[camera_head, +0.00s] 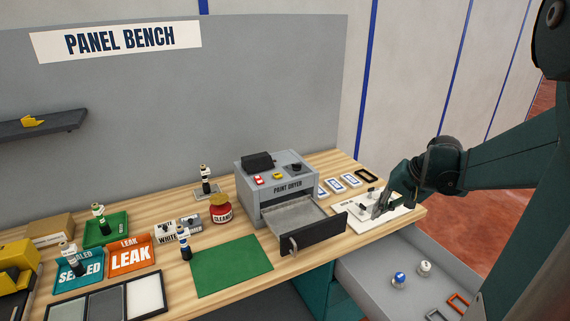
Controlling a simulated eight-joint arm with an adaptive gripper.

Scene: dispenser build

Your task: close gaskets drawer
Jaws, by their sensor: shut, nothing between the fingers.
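A large grey drawer (375,268) stands pulled out below the bench top at the lower right. It holds an orange frame-shaped gasket (458,303), a grey one (436,315), a blue-topped piece (399,280) and a white-topped piece (424,268). No label shows on it, and its front edge is hidden by my arm and the frame edge. My gripper (378,211) is shut and empty over the white board at the bench's right end, above and behind the open drawer.
The paint dryer (266,188) on the bench has its own tray drawer (312,236) pulled out. The white board (352,222) holds small parts. Several framed cards (333,185) lie behind it. A green mat (230,265), trays and small bottles fill the left.

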